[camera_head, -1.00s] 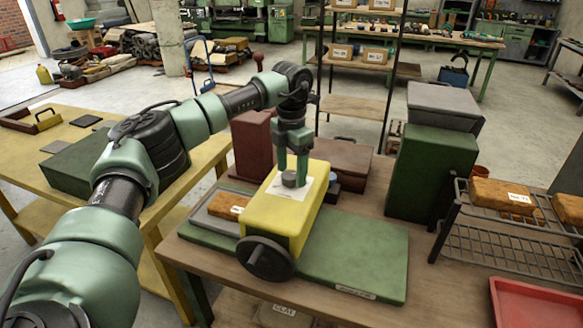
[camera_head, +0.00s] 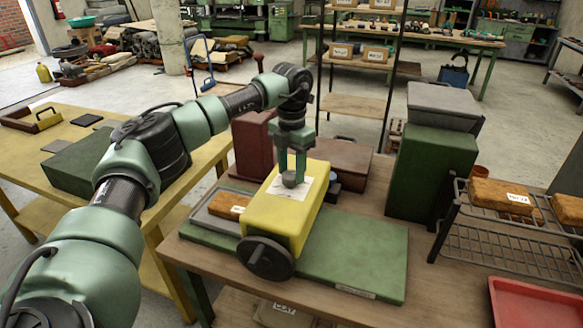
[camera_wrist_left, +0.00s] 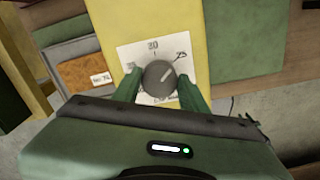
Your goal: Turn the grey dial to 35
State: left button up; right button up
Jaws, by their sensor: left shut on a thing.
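The grey dial (camera_head: 290,180) sits on a white scale card (camera_head: 303,187) on top of a yellow machine housing (camera_head: 271,213). My left gripper (camera_head: 293,176) points down from above and is shut on the dial. In the left wrist view, the dial (camera_wrist_left: 158,76) is between my two green fingers (camera_wrist_left: 157,90). The scale card (camera_wrist_left: 180,42) shows 30 at the top and 25 at the upper right; the number on the left is partly hidden by a finger. The dial's light mark points to the upper right, towards 25. My right gripper is not in view.
The housing stands on a green base plate (camera_head: 356,246) on a brown bench. A black handwheel (camera_head: 265,259) is at its front. A brown block (camera_head: 227,205) lies left of it, and a tall green box (camera_head: 431,172) and wire rack (camera_head: 486,243) stand to the right.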

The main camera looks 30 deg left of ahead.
pick_arm(q)
jog(key=n+p, duration=0.1)
jog(key=n, duration=0.4)
jog(key=shift+a+r+n, duration=0.1)
jog(key=shift+r+n, duration=0.05)
jog(key=shift+n, duration=0.15)
jog(key=n+p, duration=0.1)
jog(key=n, duration=0.4)
jog(key=shift+a+n+p, duration=0.1)
jog(key=shift+n+p, duration=0.2)
jog(key=shift+p, duration=0.1)
jog(key=n+p, duration=0.1)
jog(key=n, duration=0.4)
jog(key=n+p, duration=0.1)
jog(key=n, duration=0.4)
jog(key=shift+s, duration=0.1)
jog(key=shift+n, duration=0.3)
jog(key=o, duration=1.3)
jog(key=shift+c, duration=0.2)
jog(key=shift+o, duration=0.7)
